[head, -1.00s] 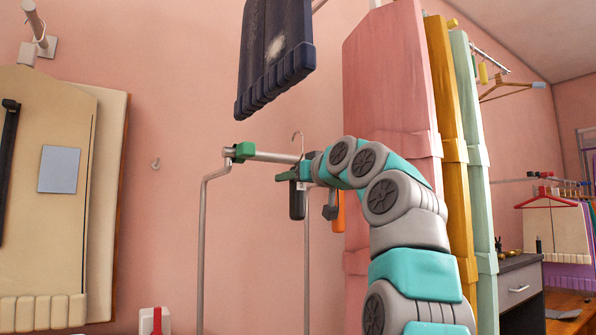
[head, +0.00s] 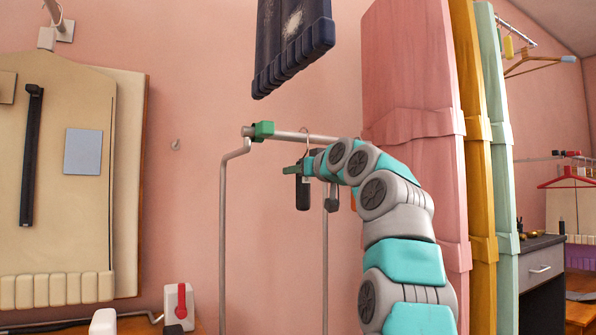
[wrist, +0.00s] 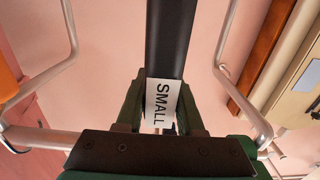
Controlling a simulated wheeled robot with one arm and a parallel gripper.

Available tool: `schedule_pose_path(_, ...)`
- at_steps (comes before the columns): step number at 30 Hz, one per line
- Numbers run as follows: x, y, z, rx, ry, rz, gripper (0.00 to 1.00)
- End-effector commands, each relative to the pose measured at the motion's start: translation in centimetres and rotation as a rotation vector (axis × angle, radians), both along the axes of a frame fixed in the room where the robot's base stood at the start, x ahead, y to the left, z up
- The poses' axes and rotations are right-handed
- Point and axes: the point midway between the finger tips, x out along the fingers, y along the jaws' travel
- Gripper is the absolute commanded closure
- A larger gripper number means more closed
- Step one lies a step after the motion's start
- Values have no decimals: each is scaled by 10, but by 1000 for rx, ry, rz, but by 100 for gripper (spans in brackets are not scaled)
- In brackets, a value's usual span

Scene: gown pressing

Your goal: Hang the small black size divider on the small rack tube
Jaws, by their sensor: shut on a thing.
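My gripper (head: 297,170) is shut on the small black size divider (head: 302,193), just below the rack tube (head: 285,135). In the wrist view the divider is a black strip (wrist: 168,40) with a white label (wrist: 161,103) reading SMALL, between the green fingers of my gripper (wrist: 161,108). In the head view the divider hangs upright. A thin hook (head: 306,132) above my gripper crosses the tube in the picture, its top slightly above it. I cannot tell whether the hook is around the tube or beside it. My arm hides the tube's right part.
A green clip (head: 263,130) sits near the tube's left end, by the bent rack leg (head: 222,230). A dark garment (head: 292,45) hangs above. Pink (head: 410,60), mustard and mint panels stand to the right. The wall left of the rack is mostly clear.

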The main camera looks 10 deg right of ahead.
Motion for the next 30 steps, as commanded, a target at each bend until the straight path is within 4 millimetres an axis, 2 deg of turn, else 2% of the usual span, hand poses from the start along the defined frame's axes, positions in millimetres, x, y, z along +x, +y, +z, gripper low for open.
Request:
schedule_pose_path(25,0,0,-9,0,0,0,100)
schedule_pose_path(26,0,0,-8,0,-1,0,60)
schedule_pose_path(30,0,0,-8,0,0,0,44)
